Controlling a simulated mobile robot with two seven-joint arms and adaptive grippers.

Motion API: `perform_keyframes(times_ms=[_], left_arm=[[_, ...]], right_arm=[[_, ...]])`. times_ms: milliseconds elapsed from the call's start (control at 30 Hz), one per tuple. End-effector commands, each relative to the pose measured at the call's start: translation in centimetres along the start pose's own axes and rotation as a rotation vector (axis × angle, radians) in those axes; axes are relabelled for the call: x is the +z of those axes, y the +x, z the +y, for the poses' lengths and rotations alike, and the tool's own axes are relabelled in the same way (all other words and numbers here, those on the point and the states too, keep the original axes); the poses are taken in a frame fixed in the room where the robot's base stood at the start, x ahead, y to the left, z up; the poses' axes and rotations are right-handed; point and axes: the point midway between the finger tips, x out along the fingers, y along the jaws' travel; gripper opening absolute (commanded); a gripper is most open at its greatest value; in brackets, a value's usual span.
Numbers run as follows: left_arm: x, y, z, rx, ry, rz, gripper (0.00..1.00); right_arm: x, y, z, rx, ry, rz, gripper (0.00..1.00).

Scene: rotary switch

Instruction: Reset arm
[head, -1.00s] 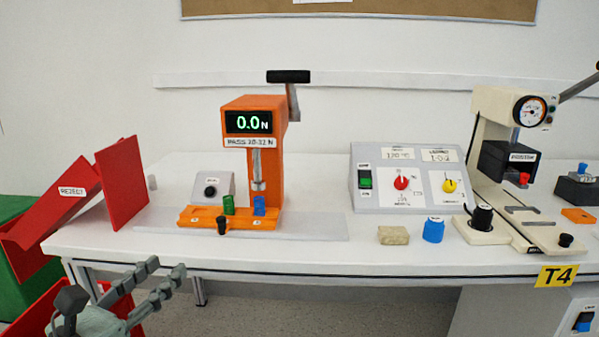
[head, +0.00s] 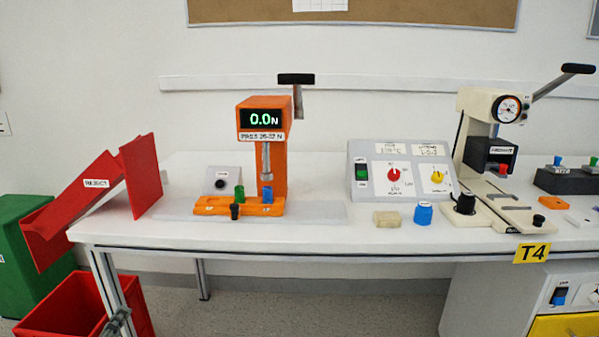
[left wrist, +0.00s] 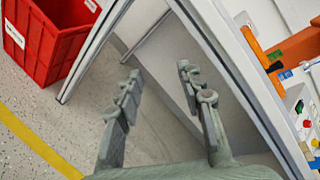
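My left gripper (left wrist: 158,85) is open and empty in the left wrist view, its two grey fingers spread apart below the table's edge, with floor and table legs behind. In the head view only a small part of the left gripper (head: 118,322) shows at the bottom left, in front of the table leg. My right gripper is in neither view. The control box (head: 375,178) on the white table carries a red rotary knob (head: 394,175), a yellow rotary knob (head: 438,177) and a green rocker switch (head: 362,173).
An orange force tester (head: 279,150) reading 0.0 N stands on the table (head: 330,235). A red reject chute (head: 95,190) is at its left end, a red bin (head: 60,310) below. A cream press (head: 472,125), a tan block (head: 386,218) and a blue knob (head: 423,213) stand at right.

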Motion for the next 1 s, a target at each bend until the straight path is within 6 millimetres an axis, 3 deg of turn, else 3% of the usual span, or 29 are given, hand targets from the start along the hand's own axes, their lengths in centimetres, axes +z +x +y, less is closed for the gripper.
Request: perform_keyframes(times_ms=[33,200,300,400,500,600,733,1000], left_arm=[[-0.9,0.1,3.5,0.103,-0.169,-0.017,0.38],[-5.9,-1.8,15.2,0.465,-0.754,-0.120,0.38],[-10.3,-4.4,20.6,0.668,-1.055,-0.204,0.38],[-14.6,-7.3,24.2,0.839,-1.291,-0.289,0.38],[-18.0,-9.8,26.2,0.967,-1.455,-0.361,0.38],[-20.2,-11.3,27.2,1.047,-1.551,-0.409,0.38],[-21.1,-12.1,27.5,1.083,-1.595,-0.434,0.38],[-21.1,-12.1,27.5,1.082,-1.593,-0.433,0.38]], right_arm=[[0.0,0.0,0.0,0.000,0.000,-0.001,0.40],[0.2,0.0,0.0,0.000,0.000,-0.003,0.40],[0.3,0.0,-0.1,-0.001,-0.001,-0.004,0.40],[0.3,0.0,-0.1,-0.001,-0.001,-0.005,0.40],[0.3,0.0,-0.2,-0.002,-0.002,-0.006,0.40],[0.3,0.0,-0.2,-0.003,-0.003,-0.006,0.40],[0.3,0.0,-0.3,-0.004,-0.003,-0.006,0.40],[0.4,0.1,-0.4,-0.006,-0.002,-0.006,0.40]])
